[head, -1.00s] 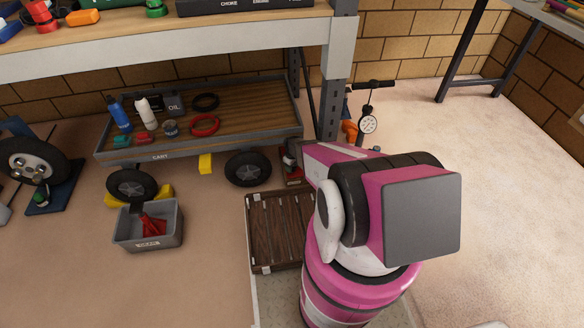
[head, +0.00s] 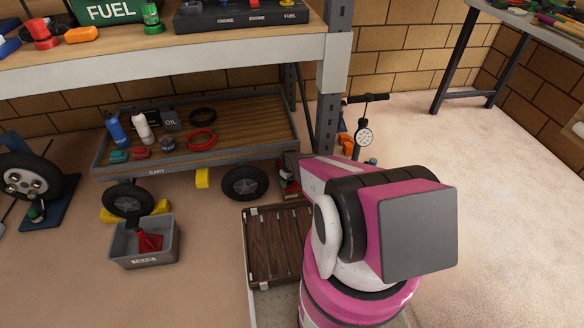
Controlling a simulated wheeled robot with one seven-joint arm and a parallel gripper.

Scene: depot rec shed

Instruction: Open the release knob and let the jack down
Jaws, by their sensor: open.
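A small red jack (head: 289,182) stands on the floor just right of the cart's right front wheel (head: 245,183). Only part of it shows; my arm covers its right side, and I cannot make out its release knob. The cart (head: 199,165) is a low wooden-decked trolley with a grey rim, beneath the bench. Whether its right end is raised I cannot tell. My pink and white arm reaches toward the jack from the right. My gripper's fingers are hidden behind the arm, so their contact with the jack or knob cannot be seen.
A grey bin (head: 130,259) holding a red object stands left of a slatted wooden platform (head: 255,275). Yellow chocks (head: 112,216) sit at the left wheel. A bench post (head: 328,125) and a pump with a gauge (head: 363,136) stand close behind my arm. Floor at right is clear.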

